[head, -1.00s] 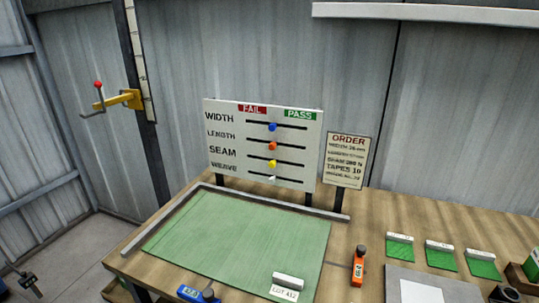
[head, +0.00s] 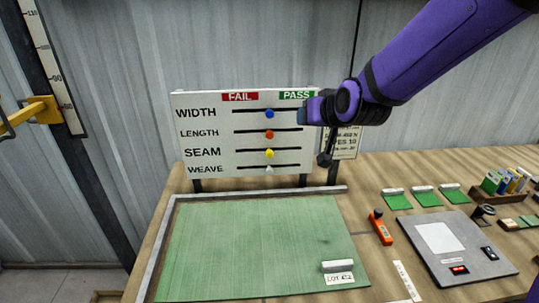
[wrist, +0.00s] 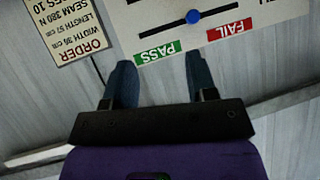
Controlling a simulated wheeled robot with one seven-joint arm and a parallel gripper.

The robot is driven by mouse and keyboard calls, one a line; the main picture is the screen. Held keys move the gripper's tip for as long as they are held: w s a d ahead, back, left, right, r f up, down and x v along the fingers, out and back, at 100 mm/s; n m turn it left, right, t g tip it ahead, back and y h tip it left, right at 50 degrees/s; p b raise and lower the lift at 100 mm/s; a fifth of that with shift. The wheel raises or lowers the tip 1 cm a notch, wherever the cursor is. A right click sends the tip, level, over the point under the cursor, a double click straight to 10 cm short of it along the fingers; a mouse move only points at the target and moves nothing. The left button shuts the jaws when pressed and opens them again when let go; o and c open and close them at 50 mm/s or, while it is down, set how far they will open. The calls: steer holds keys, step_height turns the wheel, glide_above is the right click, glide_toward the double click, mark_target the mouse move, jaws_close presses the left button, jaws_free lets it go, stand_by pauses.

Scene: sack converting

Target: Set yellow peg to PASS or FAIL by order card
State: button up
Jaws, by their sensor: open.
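The yellow peg (head: 269,154) sits near the middle of the SEAM slot on the white board (head: 205,140), between the red FAIL label (head: 240,97) and the green PASS label (head: 297,95). My gripper (head: 305,112) is open and empty at the board's upper right, near the PASS end. In the wrist view, the fingers (wrist: 161,82) point toward the upside-down board, apart from the blue peg (wrist: 193,17). The order card (head: 345,143) is partly hidden by my arm; in the wrist view (wrist: 78,28) it reads SEAM 380 N. The yellow peg is outside the wrist view.
Green cloth (head: 250,240) with a LOT tag lies before the board. An orange tool (head: 381,228) and grey device (head: 440,240) stand right.

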mark_target(270, 155)
steer(key=w+a+f+m+t, duration=0.35)
steer(key=w+a+f, duration=0.25)
steer(key=a+f, duration=0.3)
step_height(270, 155, down, 10)
steer(key=s+m+t+h, duration=0.2)
steer(key=m+t+h, duration=0.1)
steer(key=h, duration=0.1)
steer(key=w, duration=1.1)
steer(key=shift+f, duration=0.15)
